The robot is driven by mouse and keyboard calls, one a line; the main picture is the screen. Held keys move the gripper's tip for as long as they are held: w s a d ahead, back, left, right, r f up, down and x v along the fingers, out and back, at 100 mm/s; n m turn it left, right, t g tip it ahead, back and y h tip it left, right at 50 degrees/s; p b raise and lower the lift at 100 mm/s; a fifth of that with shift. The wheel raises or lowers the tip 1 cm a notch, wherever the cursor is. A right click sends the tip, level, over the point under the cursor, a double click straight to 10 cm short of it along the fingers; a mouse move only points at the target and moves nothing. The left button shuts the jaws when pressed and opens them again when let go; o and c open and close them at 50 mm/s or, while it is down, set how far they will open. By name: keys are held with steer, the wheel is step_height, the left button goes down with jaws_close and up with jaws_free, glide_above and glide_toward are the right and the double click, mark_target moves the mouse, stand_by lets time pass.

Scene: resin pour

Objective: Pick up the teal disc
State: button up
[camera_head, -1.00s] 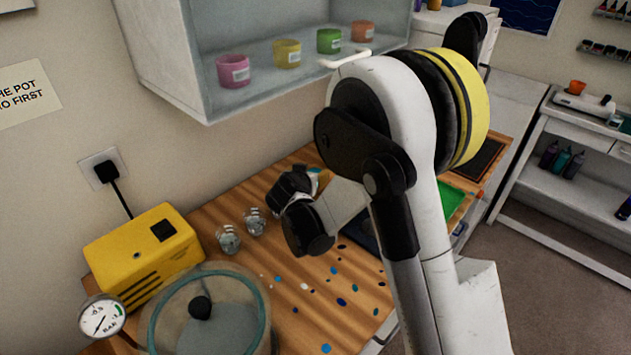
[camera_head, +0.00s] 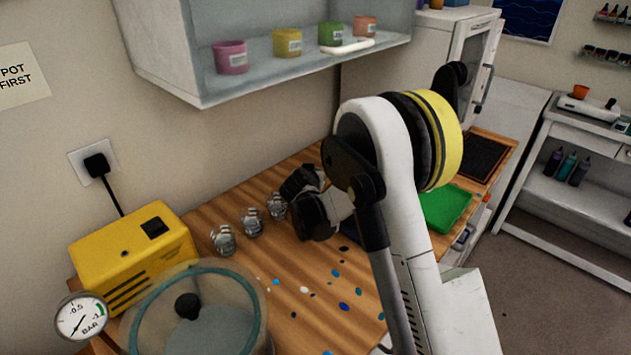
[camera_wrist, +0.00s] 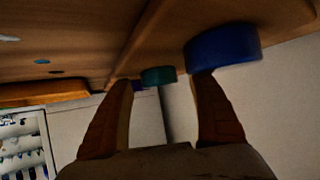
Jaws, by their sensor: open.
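The teal disc (camera_wrist: 158,76) shows in the wrist view as a small, dark teal round piece near the wooden surface. It appears between my fingertips in the picture and farther off, with nothing held. My gripper (camera_wrist: 164,88) is open, with one finger on either side of the view. A larger blue disc (camera_wrist: 222,46) is nearer the camera, overlapping the tip of the right finger in the picture. In the head view my gripper is over the wooden bench, mostly hidden by my arm. I cannot pick out the teal disc there.
Glass jars (camera_head: 250,222) stand on the bench (camera_head: 290,265) left of my gripper. A lidded clear pot (camera_head: 262,305) and a yellow box (camera_head: 90,250) stand front left. Small coloured flecks dot the bench. A green mat (camera_head: 445,207) lies right. A shelf with pots (camera_head: 232,60) hangs above.

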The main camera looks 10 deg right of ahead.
steer(key=shift+w+d+f, duration=0.1)
steer(key=shift+w+f, duration=0.2)
steer(key=shift+w, duration=0.05)
steer(key=shift+r, duration=0.15)
steer(key=c, duration=1.3)
steer(key=shift+o, duration=0.2)
steer(key=shift+r, duration=0.1)
